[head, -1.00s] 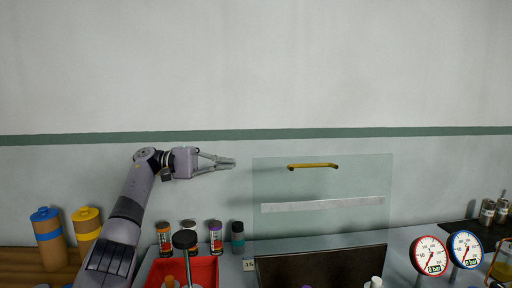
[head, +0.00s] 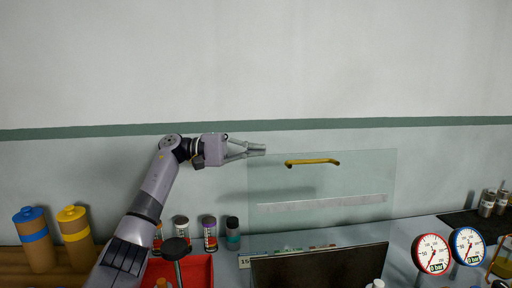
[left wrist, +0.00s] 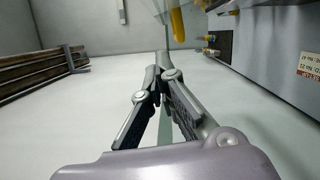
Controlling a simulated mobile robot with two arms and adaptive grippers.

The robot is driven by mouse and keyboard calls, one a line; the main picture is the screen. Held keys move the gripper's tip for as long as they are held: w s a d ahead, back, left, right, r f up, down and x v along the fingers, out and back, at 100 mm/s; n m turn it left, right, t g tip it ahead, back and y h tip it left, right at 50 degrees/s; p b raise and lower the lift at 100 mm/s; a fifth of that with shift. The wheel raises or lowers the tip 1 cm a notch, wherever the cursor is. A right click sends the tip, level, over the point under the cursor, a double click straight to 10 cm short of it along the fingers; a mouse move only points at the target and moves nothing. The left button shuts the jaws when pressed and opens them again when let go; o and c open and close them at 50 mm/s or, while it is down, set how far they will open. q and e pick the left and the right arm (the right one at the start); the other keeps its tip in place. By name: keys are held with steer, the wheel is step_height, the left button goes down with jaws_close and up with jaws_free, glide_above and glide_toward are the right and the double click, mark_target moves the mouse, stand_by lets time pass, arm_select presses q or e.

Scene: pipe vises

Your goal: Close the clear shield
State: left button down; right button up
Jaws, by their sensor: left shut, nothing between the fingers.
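The clear shield (head: 345,222) stands upright in the head view, a see-through pane with a pale strip across its middle. Its yellow handle (head: 313,162) is near the top edge. My left gripper (head: 262,150) is shut and empty, left of the handle and a little higher in the picture, overlapping the shield's upper left corner. In the left wrist view, the gripper (left wrist: 165,62) shows its fingers together, with the yellow handle (left wrist: 177,24) just beyond the tips. I cannot tell whether the gripper touches the shield. My right gripper is not in view.
A dark panel (head: 320,268) stands below the shield. A red tray (head: 198,270), several small jars (head: 210,233) and yellow and blue-banded cylinders (head: 36,240) are at the left. Two round gauges (head: 432,254) are at the right. The wall above is clear.

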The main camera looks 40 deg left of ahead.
arm_select(q)
steer(key=s+d, duration=0.2)
steer(key=shift+s+d+r, duration=0.1)
steer(key=shift+s+r, duration=0.15)
steer(key=shift+s, duration=0.05)
stand_by(0.4)
